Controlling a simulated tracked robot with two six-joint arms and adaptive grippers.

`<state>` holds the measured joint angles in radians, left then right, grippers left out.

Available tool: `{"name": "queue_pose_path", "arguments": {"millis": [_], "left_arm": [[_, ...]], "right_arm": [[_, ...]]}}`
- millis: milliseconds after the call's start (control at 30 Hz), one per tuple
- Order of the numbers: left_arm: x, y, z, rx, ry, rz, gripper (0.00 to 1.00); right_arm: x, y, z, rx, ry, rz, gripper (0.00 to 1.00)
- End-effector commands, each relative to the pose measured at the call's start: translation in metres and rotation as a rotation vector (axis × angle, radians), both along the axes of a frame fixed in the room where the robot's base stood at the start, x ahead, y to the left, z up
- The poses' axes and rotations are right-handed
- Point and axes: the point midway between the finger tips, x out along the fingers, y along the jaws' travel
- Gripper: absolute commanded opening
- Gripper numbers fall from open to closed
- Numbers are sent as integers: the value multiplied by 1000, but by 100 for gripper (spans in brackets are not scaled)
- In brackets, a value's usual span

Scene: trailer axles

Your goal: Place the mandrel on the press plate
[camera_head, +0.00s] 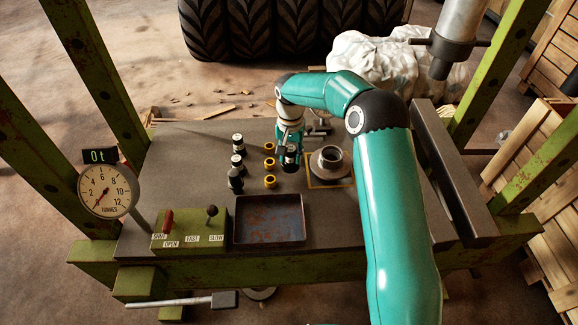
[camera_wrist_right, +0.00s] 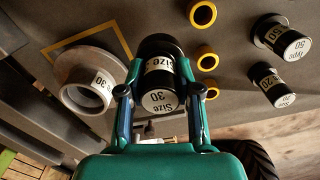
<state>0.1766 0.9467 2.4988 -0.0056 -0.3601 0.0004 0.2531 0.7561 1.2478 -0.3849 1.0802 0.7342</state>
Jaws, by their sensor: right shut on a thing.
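My right gripper (camera_head: 290,142) is shut on a black mandrel (camera_head: 290,158) with a white label. In the right wrist view, the fingers (camera_wrist_right: 160,92) hold this mandrel (camera_wrist_right: 160,76), and its label reads "Size 30". It is over the dark grey press plate (camera_head: 200,145); I cannot tell whether it touches the plate. Just right of it in the head view, a grey flanged hub (camera_head: 332,159) stands in a yellow square outline on the plate. The hub (camera_wrist_right: 90,92) shows "30" in the wrist view. My left gripper is not in view.
Several black mandrels (camera_head: 238,162) and yellow rings (camera_head: 270,165) stand left of the held mandrel. A dark tray (camera_head: 269,219) and green control box (camera_head: 188,229) lie in front. The press ram (camera_head: 455,35) hangs at upper right. Green posts (camera_head: 95,70) frame the plate.

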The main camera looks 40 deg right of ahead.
Motion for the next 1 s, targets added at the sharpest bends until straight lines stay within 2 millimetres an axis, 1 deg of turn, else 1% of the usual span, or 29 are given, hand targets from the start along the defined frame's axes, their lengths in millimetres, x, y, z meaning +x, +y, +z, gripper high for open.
{"name": "queue_pose_path", "arguments": {"millis": [267, 500, 600, 833, 867, 1000], "left_arm": [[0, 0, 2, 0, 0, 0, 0], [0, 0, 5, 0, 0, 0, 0], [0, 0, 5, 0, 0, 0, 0], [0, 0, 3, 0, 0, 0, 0], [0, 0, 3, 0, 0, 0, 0], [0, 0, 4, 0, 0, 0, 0]], "right_arm": [[1, 0, -18, 0, -1, 0, 0], [1, 0, -49, -1, -1, 0, 0], [1, 0, -52, -1, -3, 0, 0], [1, 0, -53, -1, -3, 1, 0], [0, 0, -54, -1, -1, 1, 35], [1, 0, -54, -1, -1, 1, 59]]}}
